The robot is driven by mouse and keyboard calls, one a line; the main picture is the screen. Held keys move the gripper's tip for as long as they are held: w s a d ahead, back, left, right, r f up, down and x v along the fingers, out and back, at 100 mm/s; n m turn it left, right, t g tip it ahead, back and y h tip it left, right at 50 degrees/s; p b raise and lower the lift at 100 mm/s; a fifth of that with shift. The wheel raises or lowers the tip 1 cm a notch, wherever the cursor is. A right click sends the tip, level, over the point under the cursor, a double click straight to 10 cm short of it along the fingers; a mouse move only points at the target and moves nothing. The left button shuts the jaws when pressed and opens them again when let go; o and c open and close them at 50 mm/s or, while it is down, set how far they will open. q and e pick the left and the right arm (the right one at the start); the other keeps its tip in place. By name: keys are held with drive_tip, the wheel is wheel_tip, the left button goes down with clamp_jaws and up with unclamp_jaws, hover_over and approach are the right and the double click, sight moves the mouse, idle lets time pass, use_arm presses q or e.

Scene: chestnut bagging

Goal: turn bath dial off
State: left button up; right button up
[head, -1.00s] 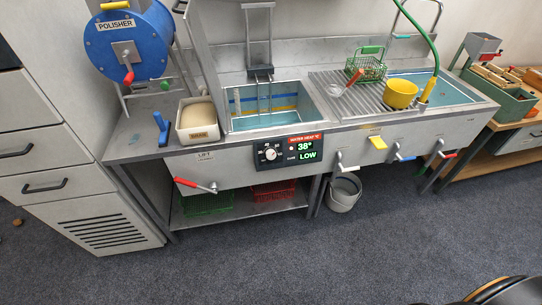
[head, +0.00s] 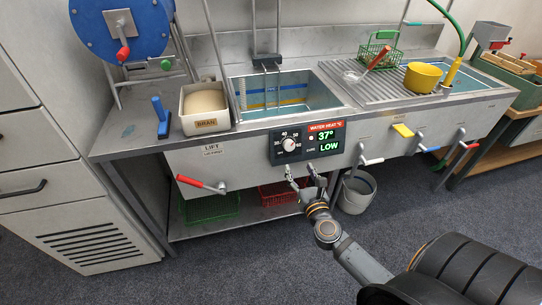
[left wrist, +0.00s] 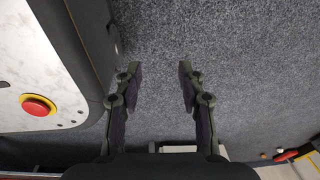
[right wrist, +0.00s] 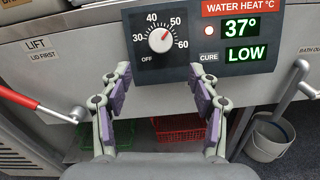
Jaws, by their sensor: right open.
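The bath dial (head: 289,144) is a round white knob on the black water heat panel (head: 270,148) at the front of the sink bench. In the right wrist view the dial (right wrist: 161,40) has marks from 30 to 60 and OFF at lower left; its red pointer aims up and right, near 50. The display reads 37° and LOW. My right gripper (head: 301,175) is open and empty, just below and in front of the dial, apart from it; its fingers (right wrist: 160,85) spread below the dial. My left gripper (left wrist: 159,70) is open and empty above the carpet.
A red-handled lever (head: 203,184) is left of the panel, and a white-handled lever (head: 371,161) is right. A grey bucket (head: 357,193) stands below. A lower shelf holds green (head: 212,207) and red baskets (head: 280,192). Open carpet lies in front.

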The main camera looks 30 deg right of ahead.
sight(290, 147)
drive_tip(key=p+x, duration=0.1)
drive_tip(key=x, duration=0.8)
drive_tip(key=shift+w+d+r, duration=0.1)
drive_tip(key=shift+w+r, duration=0.05)
drive_tip(key=shift+w+d, duration=0.15)
drive_tip(key=shift+w, duration=0.4)
use_arm(q)
drive_tip(key=shift+d+r, duration=0.4)
drive_tip(key=shift+r, duration=0.05)
use_arm(e)
drive_tip(key=shift+c, duration=0.2)
drive_tip(key=c, duration=1.1)
